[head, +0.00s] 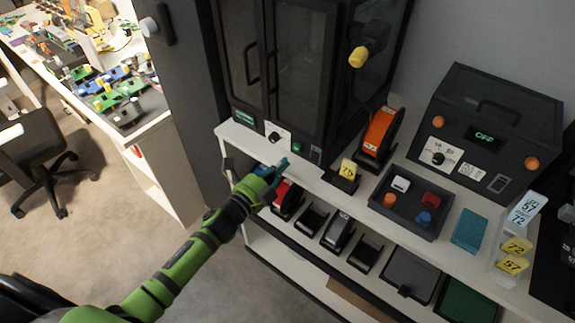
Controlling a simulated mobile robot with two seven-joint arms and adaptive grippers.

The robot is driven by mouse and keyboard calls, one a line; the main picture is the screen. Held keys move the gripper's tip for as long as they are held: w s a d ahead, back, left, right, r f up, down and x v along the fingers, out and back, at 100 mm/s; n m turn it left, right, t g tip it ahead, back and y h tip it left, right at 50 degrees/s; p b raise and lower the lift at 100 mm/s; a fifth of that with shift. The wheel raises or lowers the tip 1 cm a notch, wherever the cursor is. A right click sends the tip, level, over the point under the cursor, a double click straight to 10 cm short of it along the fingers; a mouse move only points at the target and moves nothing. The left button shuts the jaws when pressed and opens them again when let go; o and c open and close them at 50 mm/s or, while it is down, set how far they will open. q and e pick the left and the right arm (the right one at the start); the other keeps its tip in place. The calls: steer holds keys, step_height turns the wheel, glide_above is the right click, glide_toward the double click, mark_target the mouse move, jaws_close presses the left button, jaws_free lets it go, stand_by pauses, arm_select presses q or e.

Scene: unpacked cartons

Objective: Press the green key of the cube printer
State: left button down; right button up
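The cube printer (326,65) is a tall dark cabinet with glazed doors, standing on the white counter. Its green key (297,147) is a small lit button low on the front, between a white plate with a black knob (278,137) and a small dark-framed panel (316,154). My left gripper (281,165) is in front of the counter's edge, just below and left of the key. Its teal fingertips look closed together and empty, apart from the key. My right gripper is out of view.
An orange spool (379,136), a yellow "75" tag (348,169), a tray of coloured cubes (411,202) and a dark machine reading OFF (487,124) stand to the right. A lower shelf (289,234) holds several dark holders. A cluttered table (142,126) is at left.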

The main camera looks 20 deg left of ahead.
arm_select(q)
steer(key=b+v, duration=0.1)
steer(key=v, duration=0.7)
steer(key=shift+b, duration=0.3)
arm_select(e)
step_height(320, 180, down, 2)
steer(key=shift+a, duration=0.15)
arm_select(q)
steer(key=shift+a+f, duration=0.1)
steer(key=shift+a, duration=0.05)
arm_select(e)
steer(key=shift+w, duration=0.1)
